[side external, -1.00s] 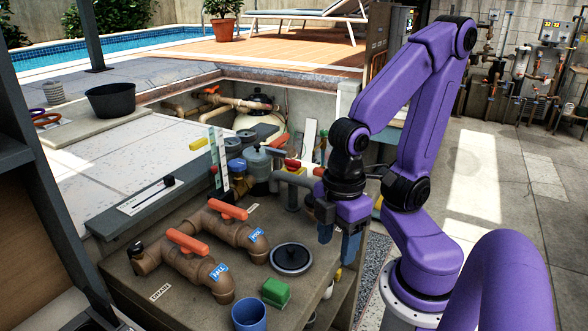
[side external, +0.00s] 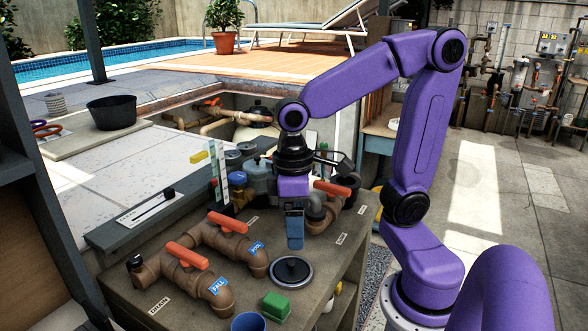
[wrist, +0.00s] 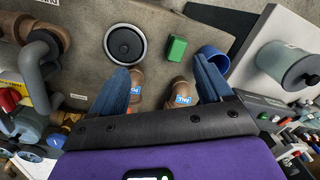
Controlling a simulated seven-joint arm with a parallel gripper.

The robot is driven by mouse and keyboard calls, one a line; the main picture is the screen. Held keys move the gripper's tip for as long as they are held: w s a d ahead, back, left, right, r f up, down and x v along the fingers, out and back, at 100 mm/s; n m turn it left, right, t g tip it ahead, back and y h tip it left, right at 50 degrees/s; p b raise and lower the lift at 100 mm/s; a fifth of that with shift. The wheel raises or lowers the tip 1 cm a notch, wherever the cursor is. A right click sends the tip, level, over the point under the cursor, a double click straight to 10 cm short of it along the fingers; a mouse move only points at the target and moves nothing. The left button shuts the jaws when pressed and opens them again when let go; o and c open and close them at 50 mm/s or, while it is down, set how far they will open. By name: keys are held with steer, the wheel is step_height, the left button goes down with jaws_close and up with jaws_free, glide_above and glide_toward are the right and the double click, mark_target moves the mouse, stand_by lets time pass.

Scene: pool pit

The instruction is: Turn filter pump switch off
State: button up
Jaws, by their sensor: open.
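I cannot pick out with certainty which thing is the filter pump switch. A small black-knobbed lever on a white plate (side external: 147,207) lies on the dark ledge at left. My gripper (side external: 294,240) points down over the workbench (side external: 200,313), behind the round black-and-grey lid (side external: 291,272), its blue fingers apart and holding nothing. In the wrist view my gripper (wrist: 159,66) shows both fingers spread. Brown pipe ends with blue labels (wrist: 182,97) show between them, and the lid (wrist: 125,44) is beyond. Part of the bench behind the gripper is hidden.
Brown pipes with orange handles (side external: 186,254) stand left of my gripper. Another orange-handled valve (side external: 332,189) is just right. A green block (side external: 276,305) and blue cup (side external: 248,322) sit at the front. A wall control box (side external: 553,43) is far right.

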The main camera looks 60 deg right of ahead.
steer(key=w+d+r+m+y, duration=0.1)
steer(key=w+d+r+m, duration=0.3)
steer(key=w+d+m, duration=0.25)
steer(key=w+d+r+m+y, duration=0.1)
steer(key=w+d+r+m, duration=0.2)
steer(key=w+d+m, duration=0.4)
steer(key=w+d+r+m+y, duration=0.1)
steer(key=d+r+m, duration=0.3)
steer(key=d, duration=0.5)
steer(key=d+r+m+y, duration=0.1)
steer(key=d+m, duration=0.5)
steer(key=d, duration=0.4)
steer(key=shift+t, duration=0.4)
steer(key=x, duration=1.7)
steer(key=shift+w+a+f, duration=0.1)
steer(key=shift+w+a, duration=0.05)
steer(key=shift+a, duration=0.1)
steer(key=c, duration=1)
steer(key=shift+c, duration=0.2)
